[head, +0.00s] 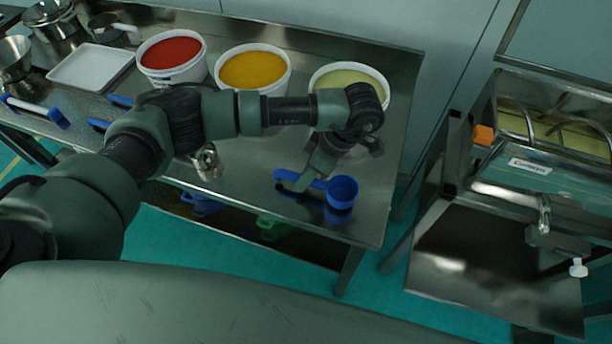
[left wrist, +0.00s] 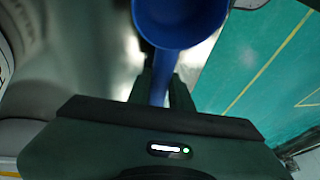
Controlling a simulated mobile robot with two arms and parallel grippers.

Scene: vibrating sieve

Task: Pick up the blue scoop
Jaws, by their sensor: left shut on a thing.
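The blue scoop (head: 341,192) is near the front right corner of the steel table. Its round cup is to the right and its handle points left. My left gripper (head: 310,183) reaches down from above and is shut on the scoop's handle. In the left wrist view, the scoop's cup (left wrist: 180,22) is beyond the fingers, and the handle runs back between the two fingertips (left wrist: 160,88). I cannot tell whether the scoop still touches the table. My right gripper is not in view.
Buckets with red (head: 172,57), orange (head: 254,69) and pale green (head: 349,84) contents stand along the back of the table (head: 376,215). A white tray (head: 91,67) and blue-handled tools (head: 38,110) are at the left. The sieve machine (head: 540,150) stands to the right, across a gap.

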